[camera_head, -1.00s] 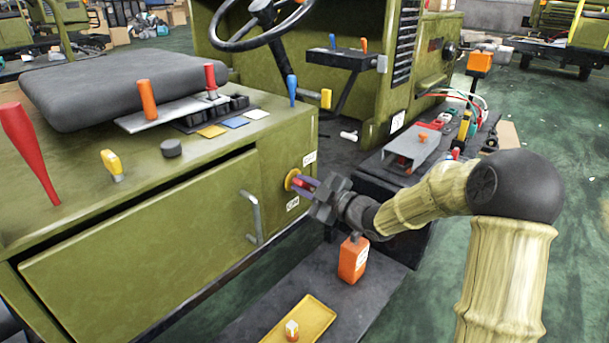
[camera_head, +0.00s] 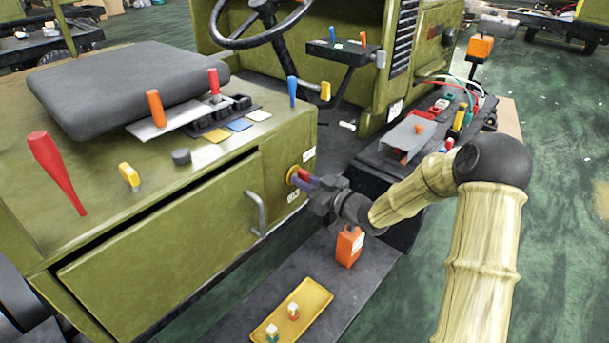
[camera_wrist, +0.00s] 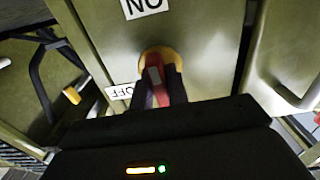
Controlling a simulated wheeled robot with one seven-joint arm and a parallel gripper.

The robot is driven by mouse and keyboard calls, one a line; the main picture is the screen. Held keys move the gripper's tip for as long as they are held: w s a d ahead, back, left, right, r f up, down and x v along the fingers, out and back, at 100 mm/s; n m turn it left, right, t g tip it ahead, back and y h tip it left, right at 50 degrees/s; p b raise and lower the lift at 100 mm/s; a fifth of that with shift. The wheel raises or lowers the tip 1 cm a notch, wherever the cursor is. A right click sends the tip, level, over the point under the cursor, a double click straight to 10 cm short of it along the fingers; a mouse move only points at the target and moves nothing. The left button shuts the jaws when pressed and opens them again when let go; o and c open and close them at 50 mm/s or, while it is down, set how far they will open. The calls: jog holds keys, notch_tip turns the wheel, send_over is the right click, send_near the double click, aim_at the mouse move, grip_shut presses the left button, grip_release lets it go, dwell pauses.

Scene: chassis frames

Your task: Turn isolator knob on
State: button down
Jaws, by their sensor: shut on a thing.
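The isolator knob is a red handle on a round yellow base (camera_head: 293,174), on the green end panel of the vehicle's seat box. In the wrist view the red knob (camera_wrist: 154,76) lies between my two dark fingers, its long side nearly upright in the picture. My gripper (camera_head: 305,180) is shut on it. An upside-down ON label (camera_wrist: 143,7) is above the knob in the wrist view. An OFF label (camera_wrist: 118,92), partly hidden, is at its lower left. My fingers and wrist body hide part of the handle.
A grey door handle (camera_head: 257,213) is left of the knob. An orange bottle (camera_head: 348,247) and a yellow tray (camera_head: 322,296) are on the dark step below. A black box (camera_head: 372,178) with tools stands behind my arm. Open green floor lies at right.

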jog(key=shift+f, duration=0.2)
dwell(0.3)
jog(key=c, duration=1.4)
grip_release()
jog(key=shift+r, duration=0.1)
jog(key=shift+s+d, duration=0.25)
jog(key=shift+d, duration=0.15)
jog(key=v, duration=1.6)
jog(key=shift+s, duration=0.25)
jog(key=shift+d, duration=0.15)
